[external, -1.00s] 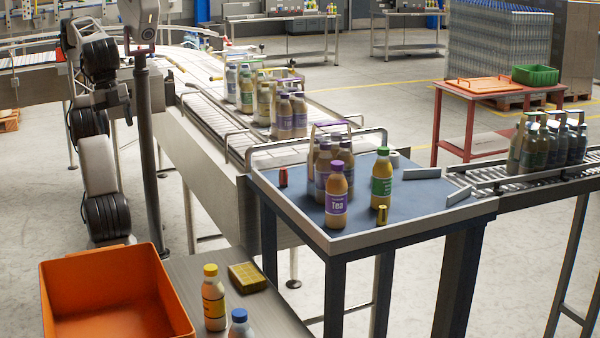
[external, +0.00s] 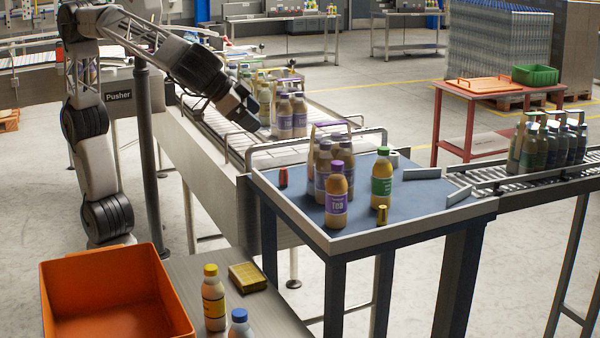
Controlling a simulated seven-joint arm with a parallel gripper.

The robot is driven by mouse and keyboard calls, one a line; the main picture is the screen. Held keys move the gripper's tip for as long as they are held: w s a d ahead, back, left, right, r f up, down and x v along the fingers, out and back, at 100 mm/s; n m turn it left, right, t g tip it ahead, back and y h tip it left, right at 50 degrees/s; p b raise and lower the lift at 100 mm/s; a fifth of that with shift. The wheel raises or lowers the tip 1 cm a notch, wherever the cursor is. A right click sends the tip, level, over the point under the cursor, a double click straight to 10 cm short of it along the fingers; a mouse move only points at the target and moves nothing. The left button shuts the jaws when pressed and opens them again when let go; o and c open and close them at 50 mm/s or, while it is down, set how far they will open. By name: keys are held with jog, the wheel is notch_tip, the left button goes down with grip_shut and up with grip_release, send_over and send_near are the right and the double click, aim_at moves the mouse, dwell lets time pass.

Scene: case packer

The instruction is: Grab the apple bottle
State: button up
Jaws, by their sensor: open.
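A bottle with a green cap and green label (external: 382,186) stands upright on the blue-topped table; its label is too small to read, so I cannot confirm it is the apple one. My gripper (external: 250,114) is open and empty, in the air over the conveyor, left of and well away from the green-capped bottle. Its fingers point down and right.
Metal guide rails (external: 318,143) edge the table's back. A small red object (external: 283,177) and a gold one (external: 382,215) are on it. Bottle packs (external: 291,116) stand on the conveyor near my gripper. An orange bin (external: 115,300) is at front left.

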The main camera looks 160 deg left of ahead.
jog(key=w+a+f+n+g+y, duration=0.1)
jog(key=w+a+n, duration=0.1)
jog(key=a, duration=0.5)
jog(key=w+a+f+n+y, duration=0.1)
jog(key=w+a, duration=0.2)
jog(key=a, duration=0.5)
jog(key=n+g+y, duration=0.1)
jog(key=n+y, duration=0.1)
jog(key=n, duration=0.1)
send_near(381, 148)
jog(key=a+r, duration=0.3)
jog(key=a, duration=0.1)
jog(key=shift+y, duration=0.3)
jog(key=f, duration=0.5)
jog(key=shift+s+a, duration=0.15)
jog(key=shift+a, duration=0.05)
jog(key=shift+x, duration=1.3)
jog(key=shift+a+f, duration=0.1)
jog(key=shift+x, duration=2.5)
